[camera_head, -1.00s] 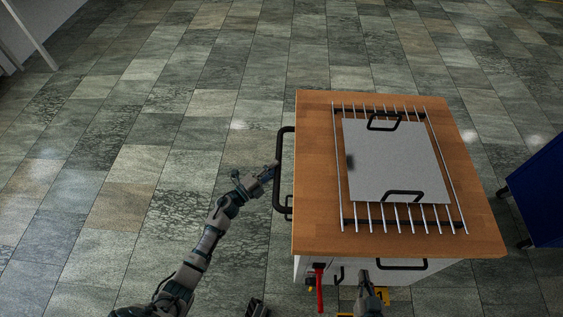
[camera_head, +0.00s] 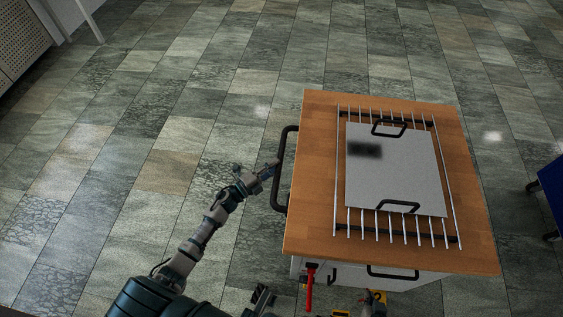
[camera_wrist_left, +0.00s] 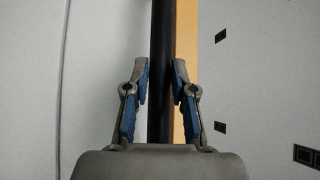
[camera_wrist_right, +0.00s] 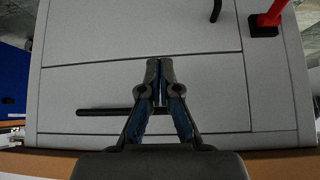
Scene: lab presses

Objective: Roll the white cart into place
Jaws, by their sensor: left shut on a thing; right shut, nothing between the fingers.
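The white cart (camera_head: 345,273) has a wooden top (camera_head: 312,215) and stands right of centre in the head view. A black side handle (camera_head: 278,190) runs along its left edge. My left gripper (camera_head: 275,168) is shut on this handle; in the left wrist view the black bar (camera_wrist_left: 160,60) passes between the fingers. My right gripper (camera_wrist_right: 161,65) is shut and empty in front of the cart's white front panels (camera_wrist_right: 100,85). A black front handle (camera_wrist_right: 95,112) lies behind its fingers. In the head view it is low at the picture's bottom edge, hard to make out.
A grey plate (camera_head: 395,175) with two black handles lies on metal rods on the cart top. A red-handled item (camera_head: 310,288) is at the cart's front. A blue object (camera_head: 552,185) stands at the right edge and a perforated cabinet (camera_head: 22,40) at upper left. Tiled floor around is clear.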

